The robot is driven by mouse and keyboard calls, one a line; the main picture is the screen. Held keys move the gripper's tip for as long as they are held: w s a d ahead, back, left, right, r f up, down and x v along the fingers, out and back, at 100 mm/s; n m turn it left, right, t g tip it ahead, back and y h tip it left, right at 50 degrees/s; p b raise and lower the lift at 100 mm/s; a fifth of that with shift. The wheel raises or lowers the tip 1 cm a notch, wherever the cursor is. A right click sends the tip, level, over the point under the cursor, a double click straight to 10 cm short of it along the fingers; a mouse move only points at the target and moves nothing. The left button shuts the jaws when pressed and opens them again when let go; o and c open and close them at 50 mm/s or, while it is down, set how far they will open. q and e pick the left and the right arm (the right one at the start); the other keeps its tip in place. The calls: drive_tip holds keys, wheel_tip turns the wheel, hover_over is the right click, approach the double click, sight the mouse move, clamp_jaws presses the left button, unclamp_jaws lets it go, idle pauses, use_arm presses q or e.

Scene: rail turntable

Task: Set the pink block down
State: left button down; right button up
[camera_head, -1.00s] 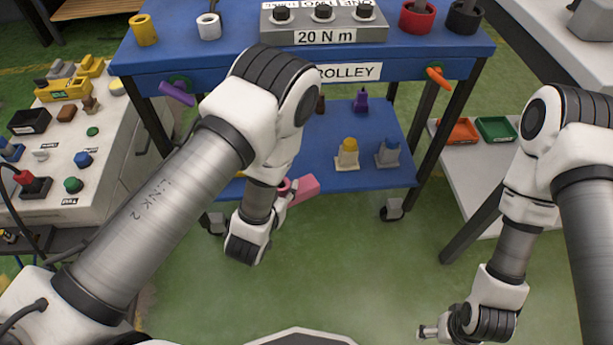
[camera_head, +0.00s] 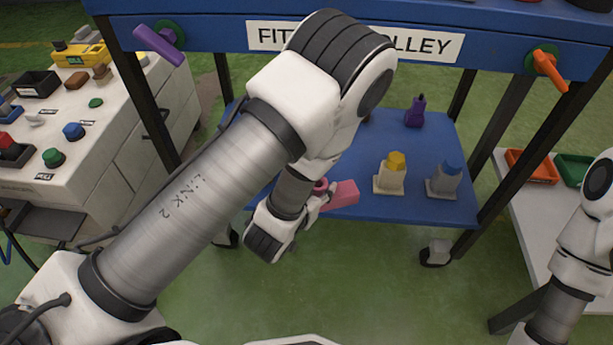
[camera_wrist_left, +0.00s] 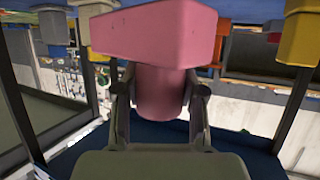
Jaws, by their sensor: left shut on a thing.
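The pink block (camera_head: 344,195) is in my left gripper (camera_head: 327,197). In the head view it shows at the front edge of the trolley's blue lower shelf (camera_head: 428,206). I cannot tell whether it touches the shelf. In the left wrist view, the pink block (camera_wrist_left: 155,38) has a wide angular head and a round stem, and my left gripper's fingers (camera_wrist_left: 160,95) are closed on the stem. My left forearm hides part of the shelf. My right gripper is out of view; only its arm shows at the right.
On the shelf stand a yellow-topped block (camera_head: 391,173), a blue-topped block (camera_head: 443,180) and a purple piece (camera_head: 415,112). The trolley's upper deck (camera_head: 215,28) overhangs it. Orange (camera_head: 530,166) and green (camera_head: 575,169) trays lie at the right. A cluttered bench (camera_head: 100,150) stands at the left.

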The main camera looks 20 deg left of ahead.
use_arm(q)
drive_tip(key=w+a+b, duration=0.2)
drive_tip(key=w, duration=0.1)
drive_tip(key=w+a+b, duration=0.2)
drive_tip(key=w+a, duration=0.1)
drive_tip(key=w, duration=0.1)
drive_tip(key=w+a+f+b, duration=0.1)
drive_tip(key=w+a+b, duration=0.1)
drive_tip(key=w, duration=0.1)
drive_tip(key=shift+w+a+f, duration=0.1)
drive_tip(key=shift+w+a, duration=0.05)
drive_tip(key=shift+a, duration=0.2)
wheel_tip(320, 180, down, 4)
drive_tip(key=b, duration=0.3)
drive_tip(key=shift+r, duration=0.35)
drive_tip(key=shift+f, duration=0.1)
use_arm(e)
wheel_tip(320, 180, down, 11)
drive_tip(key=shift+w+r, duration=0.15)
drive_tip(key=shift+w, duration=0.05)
use_arm(q)
drive_tip(key=c, duration=0.7)
unclamp_jaws()
